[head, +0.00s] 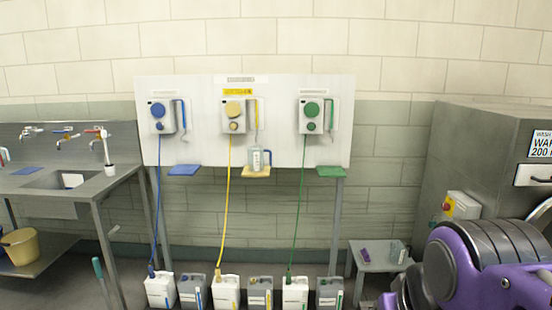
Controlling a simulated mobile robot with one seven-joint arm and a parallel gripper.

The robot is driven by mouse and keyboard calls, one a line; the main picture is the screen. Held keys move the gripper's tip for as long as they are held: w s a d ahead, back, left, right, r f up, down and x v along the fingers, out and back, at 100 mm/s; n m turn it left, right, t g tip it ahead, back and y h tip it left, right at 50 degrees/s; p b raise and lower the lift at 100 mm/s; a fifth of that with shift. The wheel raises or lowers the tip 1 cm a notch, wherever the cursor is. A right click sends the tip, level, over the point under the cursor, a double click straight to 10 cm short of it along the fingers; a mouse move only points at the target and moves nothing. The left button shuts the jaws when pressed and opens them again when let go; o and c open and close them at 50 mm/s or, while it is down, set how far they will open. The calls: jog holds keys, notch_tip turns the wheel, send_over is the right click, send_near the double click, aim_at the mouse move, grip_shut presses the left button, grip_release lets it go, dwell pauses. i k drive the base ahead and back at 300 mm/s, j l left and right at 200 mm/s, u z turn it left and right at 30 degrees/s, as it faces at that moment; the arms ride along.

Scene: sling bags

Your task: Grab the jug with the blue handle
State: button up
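A small clear jug (257,161) stands upright on the yellow shelf under the middle dispenser; its handle, on the right side, looks bluish-grey, but it is too small to be sure. A second clear jug (398,253) stands on the low grey table at the right; I cannot tell its handle colour. On the floor, a white canister (160,291) and a grey canister (192,293) beside it show blue marks. No clearly blue jug handle can be made out. My gripper is not in view.
Blue, yellow and green dispensers hang on a white board (205,150), with hoses down to several floor canisters. A metal sink bench (110,182) with a yellow bucket (20,245) underneath stands left. A grey machine (455,150) stands right. The low table (372,266) also holds a purple item.

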aim_at(255, 154)
jog(key=i+j, duration=0.2)
jog(key=i, duration=0.3)
jog(key=i+j, duration=0.25)
jog(key=i, duration=0.25)
jog(key=i+j, duration=0.2)
jog(key=i, duration=0.3)
jog(key=i+j, duration=0.25)
jog(key=i, duration=0.2)
